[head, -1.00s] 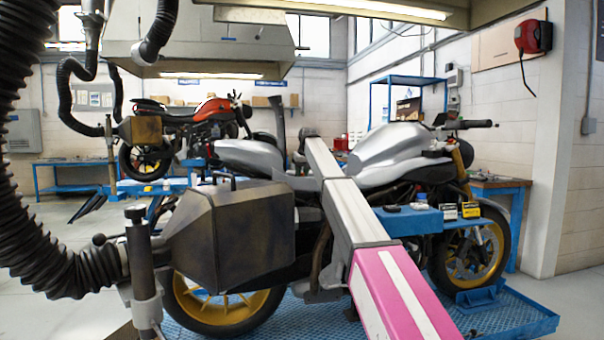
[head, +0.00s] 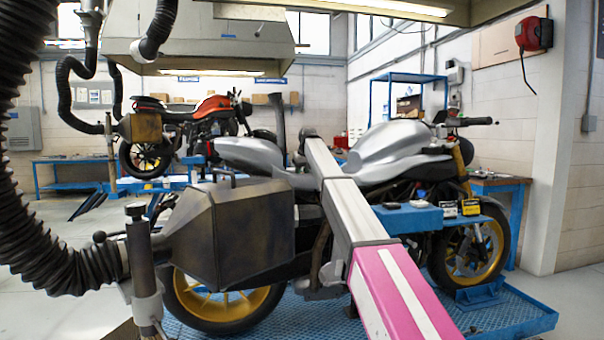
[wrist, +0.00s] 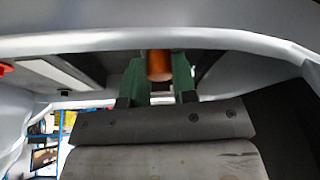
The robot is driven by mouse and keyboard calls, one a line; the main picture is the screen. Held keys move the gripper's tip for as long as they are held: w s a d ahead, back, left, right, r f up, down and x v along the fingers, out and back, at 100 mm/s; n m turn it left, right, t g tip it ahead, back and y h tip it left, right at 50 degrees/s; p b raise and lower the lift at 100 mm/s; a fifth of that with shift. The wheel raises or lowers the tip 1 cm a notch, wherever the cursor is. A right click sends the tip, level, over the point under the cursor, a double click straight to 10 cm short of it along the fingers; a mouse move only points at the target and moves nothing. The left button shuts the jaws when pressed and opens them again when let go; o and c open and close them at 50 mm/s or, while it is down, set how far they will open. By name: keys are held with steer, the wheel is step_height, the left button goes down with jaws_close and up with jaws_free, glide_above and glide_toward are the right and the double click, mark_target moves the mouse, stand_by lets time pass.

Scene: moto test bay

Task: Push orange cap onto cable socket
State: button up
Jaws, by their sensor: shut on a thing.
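The orange cap (wrist: 159,66) shows in the wrist view as a short orange cylinder. It sits between the green fingers of my gripper (wrist: 160,75), which is shut on it. The cap and fingers reach up to a pale silver-grey curved edge that crosses the view, and the far ends of the fingers are hard to make out. I cannot tell whether the cap touches anything beyond the fingers. The cable socket cannot be made out in either view. In the head view my gripper and the cap are hidden behind my arm and the motorcycle.
The silver motorcycle (head: 392,150) stands on a blue platform (head: 515,312). A dark box-shaped exhaust hood (head: 228,235) on a ribbed hose is close on the left. A blue tray (head: 408,218) with small items lies beside the motorcycle. Silver-grey bodywork (wrist: 225,39) closely surrounds my gripper.

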steer(key=o, duration=1)
